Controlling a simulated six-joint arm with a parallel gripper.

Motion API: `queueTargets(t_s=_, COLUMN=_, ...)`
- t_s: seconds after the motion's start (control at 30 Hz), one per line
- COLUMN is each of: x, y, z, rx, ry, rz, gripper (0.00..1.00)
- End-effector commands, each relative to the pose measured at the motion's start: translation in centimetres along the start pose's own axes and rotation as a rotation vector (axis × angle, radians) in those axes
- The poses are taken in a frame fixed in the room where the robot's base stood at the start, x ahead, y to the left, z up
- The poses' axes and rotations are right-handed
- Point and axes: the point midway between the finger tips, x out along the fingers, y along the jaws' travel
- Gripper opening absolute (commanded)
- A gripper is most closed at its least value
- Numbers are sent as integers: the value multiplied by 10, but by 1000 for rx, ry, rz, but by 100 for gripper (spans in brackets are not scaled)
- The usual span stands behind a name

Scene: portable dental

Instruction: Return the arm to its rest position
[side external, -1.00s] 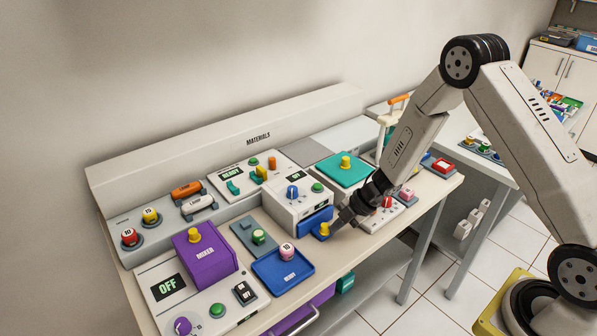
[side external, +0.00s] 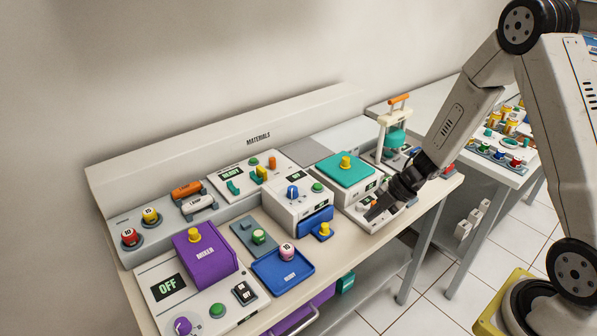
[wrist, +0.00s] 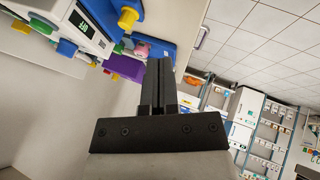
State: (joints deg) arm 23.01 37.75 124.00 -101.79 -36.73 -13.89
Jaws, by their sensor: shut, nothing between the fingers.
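My gripper (side external: 374,212) is at the right part of the materials bench, above its front edge near a white device panel. In the side view its dark fingers point down and to the left, apart from the blue drawer. In the wrist view the gripper (wrist: 158,65) shows its two black fingers pressed together with nothing between them. My arm reaches in from the right, bent at the elbow. It hides part of the devices at the bench's right end.
The blue drawer with a yellow knob (side external: 325,230) stands open at the bench front. A purple mixer (side external: 203,262), a blue tray (side external: 283,274) and a teal-lidded box (side external: 345,170) stand nearby. A white press with an orange handle (side external: 399,98) rises behind my wrist. Floor is clear in front.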

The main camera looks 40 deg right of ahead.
Motion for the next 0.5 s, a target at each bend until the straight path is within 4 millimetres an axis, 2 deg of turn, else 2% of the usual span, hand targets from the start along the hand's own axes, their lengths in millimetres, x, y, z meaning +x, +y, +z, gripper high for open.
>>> queueTargets(t_s=0.2, x=-17, y=0, z=0, rx=-1, ry=-1, rz=1, gripper=0)
queueTargets(t_s=0.5, x=-21, y=0, z=0, rx=1, ry=-1, rz=0, gripper=0)
